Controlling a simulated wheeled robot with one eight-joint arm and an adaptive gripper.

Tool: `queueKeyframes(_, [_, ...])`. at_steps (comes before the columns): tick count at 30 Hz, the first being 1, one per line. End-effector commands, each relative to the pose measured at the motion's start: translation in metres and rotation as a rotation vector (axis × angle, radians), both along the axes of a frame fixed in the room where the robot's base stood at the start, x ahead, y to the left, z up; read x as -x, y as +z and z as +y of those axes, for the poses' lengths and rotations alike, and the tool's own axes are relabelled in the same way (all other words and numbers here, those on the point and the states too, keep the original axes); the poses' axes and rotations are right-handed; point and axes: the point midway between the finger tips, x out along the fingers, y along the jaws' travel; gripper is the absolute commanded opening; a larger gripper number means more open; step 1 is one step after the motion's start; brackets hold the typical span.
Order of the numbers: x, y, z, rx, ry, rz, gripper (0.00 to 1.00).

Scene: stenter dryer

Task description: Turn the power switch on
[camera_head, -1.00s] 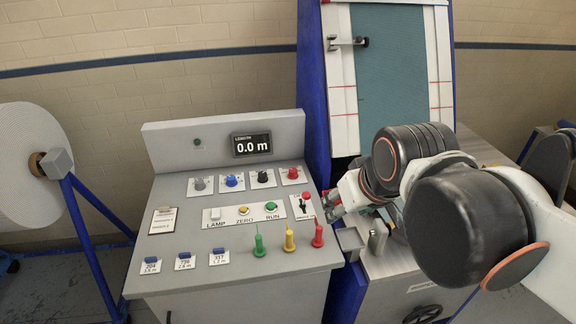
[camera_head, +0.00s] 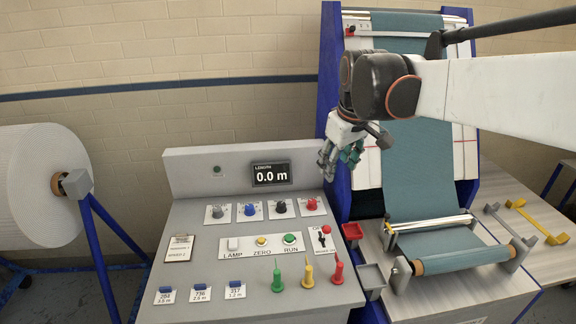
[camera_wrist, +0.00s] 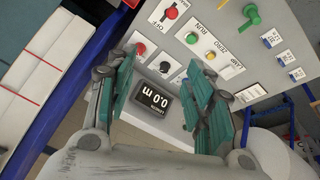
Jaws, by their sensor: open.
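The power switch (camera_head: 324,240) is a small lever with a red ball on a white plate, at the right edge of the grey control panel (camera_head: 205,305). The red ball (camera_wrist: 171,13) also shows at the top of the wrist view, beside an OFF label. In the head view the ball is at the upper part of the plate; I cannot read the labels there. My gripper (camera_head: 340,158) is open and empty, above the right end of the panel's back, apart from the switch. Its teal fingers (camera_wrist: 168,70) frame the knobs and display in the wrist view.
The display (camera_head: 271,174) reads 0.0 m. Several knobs, a LAMP switch, ZERO and RUN buttons, and green, yellow and red pegs (camera_head: 307,272) stand near the switch. Small trays (camera_head: 371,278) and a teal fabric roll (camera_head: 465,259) lie to the right. A white roll (camera_head: 40,185) stands left.

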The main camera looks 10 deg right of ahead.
Motion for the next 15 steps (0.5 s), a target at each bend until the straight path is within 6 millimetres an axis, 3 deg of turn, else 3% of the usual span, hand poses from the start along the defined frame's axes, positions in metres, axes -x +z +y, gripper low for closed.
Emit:
queueKeyframes(3, [-0.031,-0.004,0.000,0.014,0.047,0.032,0.48])
queueKeyframes(15, [-0.122,-0.037,-0.001,0.053,0.209,0.143,0.48])
